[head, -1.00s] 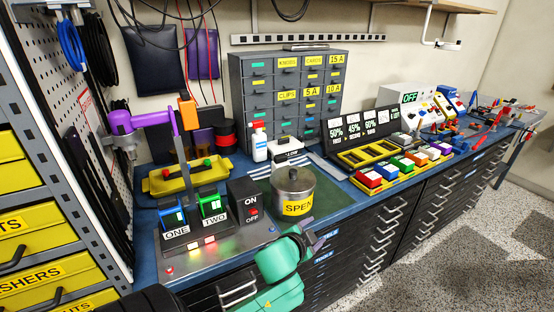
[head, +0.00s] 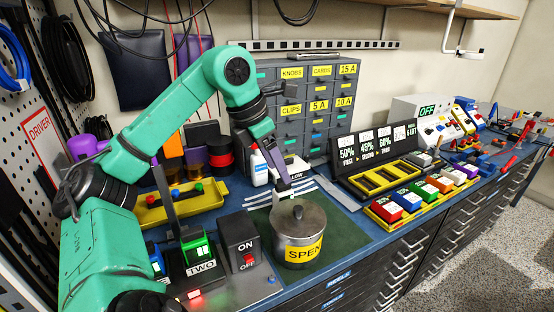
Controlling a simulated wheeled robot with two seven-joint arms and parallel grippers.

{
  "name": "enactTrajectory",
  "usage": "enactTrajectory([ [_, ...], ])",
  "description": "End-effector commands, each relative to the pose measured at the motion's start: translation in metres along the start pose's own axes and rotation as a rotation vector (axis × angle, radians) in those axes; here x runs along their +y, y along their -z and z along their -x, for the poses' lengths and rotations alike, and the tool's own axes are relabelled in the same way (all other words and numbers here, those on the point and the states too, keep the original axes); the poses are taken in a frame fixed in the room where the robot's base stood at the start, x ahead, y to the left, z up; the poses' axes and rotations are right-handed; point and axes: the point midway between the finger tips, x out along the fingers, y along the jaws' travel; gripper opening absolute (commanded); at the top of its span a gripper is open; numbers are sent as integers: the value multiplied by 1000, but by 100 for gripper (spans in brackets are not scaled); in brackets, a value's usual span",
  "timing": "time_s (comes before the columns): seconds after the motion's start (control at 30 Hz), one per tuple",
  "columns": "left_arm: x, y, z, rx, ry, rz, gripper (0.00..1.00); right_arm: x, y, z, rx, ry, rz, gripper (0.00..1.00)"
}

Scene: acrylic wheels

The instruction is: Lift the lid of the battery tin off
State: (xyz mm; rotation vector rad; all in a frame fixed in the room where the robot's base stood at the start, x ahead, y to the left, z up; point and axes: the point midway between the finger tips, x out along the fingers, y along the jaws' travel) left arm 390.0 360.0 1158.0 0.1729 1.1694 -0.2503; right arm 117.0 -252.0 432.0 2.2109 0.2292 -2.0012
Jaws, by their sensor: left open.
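The battery tin (head: 298,250) is a round grey metal can with a yellow label reading "SPEN", the rest of the word being out of sight around the side. It stands upright on the green mat (head: 350,230). My left gripper (head: 282,183) points down from above and behind the tin, just above the lid's far edge. My right gripper is not in view.
Left of the tin stands an ON/OFF switch box (head: 240,243), with the charger labelled TWO (head: 198,262) beside it. Behind are a white bottle (head: 260,173) and a drawer cabinet (head: 318,100). A tray of coloured blocks (head: 405,208) lies right. The mat's right side is clear.

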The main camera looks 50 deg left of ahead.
Motion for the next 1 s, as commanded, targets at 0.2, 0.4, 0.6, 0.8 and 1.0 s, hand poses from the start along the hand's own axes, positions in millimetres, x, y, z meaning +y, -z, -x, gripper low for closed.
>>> enactTrajectory([
  [0.2,-2,2,-52,1,8,-3,66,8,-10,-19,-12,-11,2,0],
  [0.4,-3,0,-100,2,10,-2,66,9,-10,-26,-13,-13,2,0],
  [0.6,-3,-1,-132,-1,9,-3,66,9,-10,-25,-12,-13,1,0],
  [0.8,-3,-1,-140,-2,6,-3,66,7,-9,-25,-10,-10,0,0],
  [1.0,-3,-1,-140,-2,7,-3,39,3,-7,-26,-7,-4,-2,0],
])
